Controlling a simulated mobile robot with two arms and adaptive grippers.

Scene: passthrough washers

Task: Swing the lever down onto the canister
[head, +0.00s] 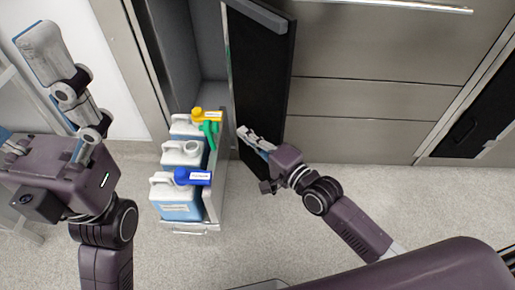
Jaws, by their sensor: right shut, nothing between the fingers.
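Three white canisters with blue liquid stand in a row in a pulled-out compartment. The middle canister (180,153) shows an uncovered round neck. A green lever (210,132) stands raised beside it, off the neck. The back canister has a yellow lever (205,115) over its top, and the front canister (176,196) a blue lever (192,176). My right gripper (245,133) is shut and empty, to the right of the green lever and apart from it.
The compartment's grey side wall (219,175) runs between the canisters and my right gripper. A dark open door (262,75) stands behind that gripper. Steel cabinet fronts (365,90) fill the back right. The floor (330,170) in front is clear.

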